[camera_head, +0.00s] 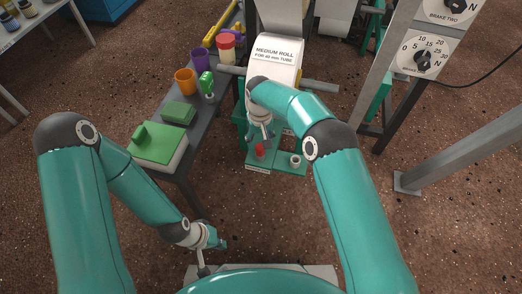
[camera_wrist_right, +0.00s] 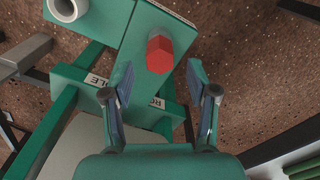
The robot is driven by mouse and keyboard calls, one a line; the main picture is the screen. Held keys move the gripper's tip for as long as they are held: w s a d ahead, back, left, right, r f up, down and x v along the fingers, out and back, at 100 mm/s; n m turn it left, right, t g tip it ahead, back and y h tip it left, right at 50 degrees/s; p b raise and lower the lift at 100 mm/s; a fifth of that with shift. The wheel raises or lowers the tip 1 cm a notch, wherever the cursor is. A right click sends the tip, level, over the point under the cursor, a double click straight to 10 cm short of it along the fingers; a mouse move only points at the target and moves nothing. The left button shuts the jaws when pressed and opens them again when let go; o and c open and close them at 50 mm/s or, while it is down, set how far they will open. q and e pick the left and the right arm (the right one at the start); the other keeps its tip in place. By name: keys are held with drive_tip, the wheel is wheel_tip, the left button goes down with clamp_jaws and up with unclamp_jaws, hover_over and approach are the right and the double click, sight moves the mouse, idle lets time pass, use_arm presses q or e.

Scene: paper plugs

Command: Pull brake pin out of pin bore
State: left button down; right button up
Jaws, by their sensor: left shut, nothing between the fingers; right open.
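The brake pin shows as a red hexagonal head (camera_head: 260,150) on the green stand below the paper roll. In the right wrist view the red head (camera_wrist_right: 159,52) stands on a green beam, just beyond my fingertips and roughly midway between them. Its shaft and the pin bore are hidden under the head. My right gripper (camera_wrist_right: 160,80) is open, with one finger on each side of the beam and no visible contact with the pin. In the head view it hangs above the red head. My left gripper (camera_head: 221,244) is shut and empty, low at the front, away from the stand.
A paper roll labelled "MEDIUM ROLL" (camera_head: 278,50) sits behind the pin. A white ring (camera_head: 295,160) stands on the green stand to its right. A side table on the left holds a green-lidded box (camera_head: 158,148) and cups. A grey post (camera_head: 465,145) stands at right.

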sight(260, 146)
drive_tip(key=shift+f+b, duration=0.75)
drive_tip(key=shift+f, duration=0.75)
clamp_jaws()
